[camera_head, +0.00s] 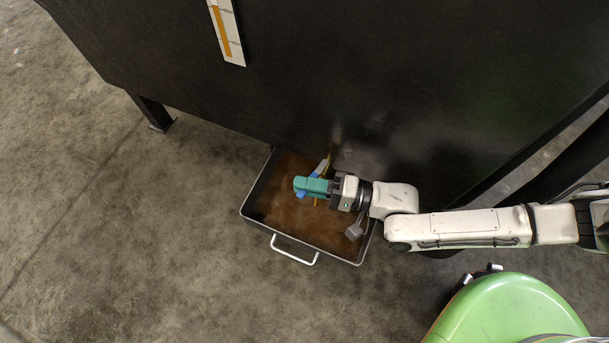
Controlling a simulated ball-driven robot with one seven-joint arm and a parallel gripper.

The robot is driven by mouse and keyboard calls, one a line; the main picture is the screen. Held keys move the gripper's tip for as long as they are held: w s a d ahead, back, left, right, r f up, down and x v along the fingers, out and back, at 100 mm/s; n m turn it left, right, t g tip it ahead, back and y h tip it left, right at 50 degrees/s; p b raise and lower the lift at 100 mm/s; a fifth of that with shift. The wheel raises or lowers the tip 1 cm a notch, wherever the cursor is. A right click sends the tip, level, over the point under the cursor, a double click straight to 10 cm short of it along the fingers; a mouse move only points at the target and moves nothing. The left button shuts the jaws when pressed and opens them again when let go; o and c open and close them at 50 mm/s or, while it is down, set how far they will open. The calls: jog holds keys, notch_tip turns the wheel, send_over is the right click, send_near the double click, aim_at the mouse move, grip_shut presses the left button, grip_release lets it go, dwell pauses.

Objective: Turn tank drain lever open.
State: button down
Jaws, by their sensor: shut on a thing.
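The dark tank (240,95) fills the upper part of the view. The blue drain lever (319,168) shows by a small brass-coloured fitting (324,162) at the tank's lower edge. My gripper (299,187), with teal fingers, reaches in from the right and is shut on the blue lever.
A drain tray (247,201) with a brown, wet-looking bottom and a pale handle (294,251) sits on the floor below the gripper. A tank leg (151,112) stands to the left. A gauge strip (226,32) is on the tank. Concrete floor at left is clear.

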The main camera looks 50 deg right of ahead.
jog(key=c, duration=1.2)
grip_release()
jog(key=shift+s, duration=0.1)
jog(key=p+v, duration=0.3)
jog(key=v, duration=0.7)
jog(key=shift+s+d, duration=0.25)
jog(key=shift+s, duration=0.05)
jog(key=shift+c, duration=0.3)
